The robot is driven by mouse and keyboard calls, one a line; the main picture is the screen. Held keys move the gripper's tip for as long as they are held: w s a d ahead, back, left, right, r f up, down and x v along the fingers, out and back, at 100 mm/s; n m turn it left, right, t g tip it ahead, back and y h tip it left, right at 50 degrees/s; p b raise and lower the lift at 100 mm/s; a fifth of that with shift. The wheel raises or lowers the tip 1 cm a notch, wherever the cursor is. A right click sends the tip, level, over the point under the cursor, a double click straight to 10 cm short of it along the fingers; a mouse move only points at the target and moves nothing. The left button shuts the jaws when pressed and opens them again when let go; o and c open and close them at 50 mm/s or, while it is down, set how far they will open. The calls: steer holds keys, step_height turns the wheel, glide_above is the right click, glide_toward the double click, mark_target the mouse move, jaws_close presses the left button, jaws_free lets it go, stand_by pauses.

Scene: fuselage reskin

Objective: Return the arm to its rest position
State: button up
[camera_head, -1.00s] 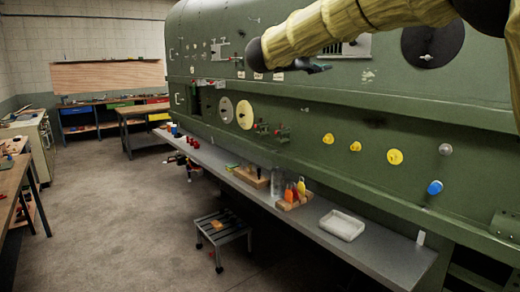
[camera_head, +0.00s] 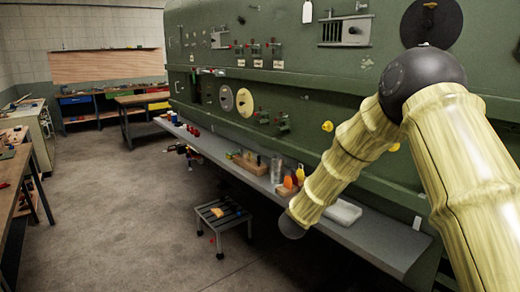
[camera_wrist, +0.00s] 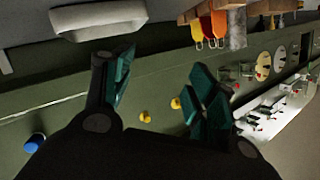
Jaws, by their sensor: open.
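My arm (camera_head: 443,130) is bent in the right of the head view. Its dark ball joint (camera_head: 422,82) is at the top, and a ribbed pale yellow link slants down and left in front of the bench shelf. My gripper (camera_wrist: 163,85) shows in the wrist view with its two teal-padded fingers spread apart and nothing between them. The green panel with yellow knobs (camera_wrist: 145,116) lies behind the fingers. In the head view the gripper itself cannot be made out.
A grey shelf (camera_head: 382,241) runs along the green fuselage (camera_head: 215,75). It bears a white tray (camera_head: 344,212), also seen in the wrist view (camera_wrist: 98,20), and orange-handled tools (camera_wrist: 212,26). A step stool (camera_head: 222,214) stands on the open floor. Workbenches line the left.

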steer(key=s+d+f+n+g+y, duration=0.1)
steer(key=s+f+n+g+y, duration=0.15)
steer(key=s+f, duration=1.1)
steer(key=s+d+f+n+g+y, duration=0.1)
steer(key=s+f+n+g+y, duration=0.2)
steer(key=s+f, duration=1.1)
steer(key=s+d+f+n+g, duration=0.1)
steer(key=s+f, duration=0.3)
steer(key=s, duration=0.7)
steer(key=s+d+f+n+g, duration=0.1)
steer(key=s+f+g, duration=0.3)
steer(key=s, duration=0.8)
steer(key=s+f+n+g, duration=0.2)
steer(key=s+f+g, duration=0.1)
steer(key=s, duration=0.8)
steer(key=shift+s+d+f, duration=0.3)
steer(key=shift+d+f, duration=0.1)
steer(key=shift+f, duration=0.3)
steer(key=shift+n, duration=0.25)
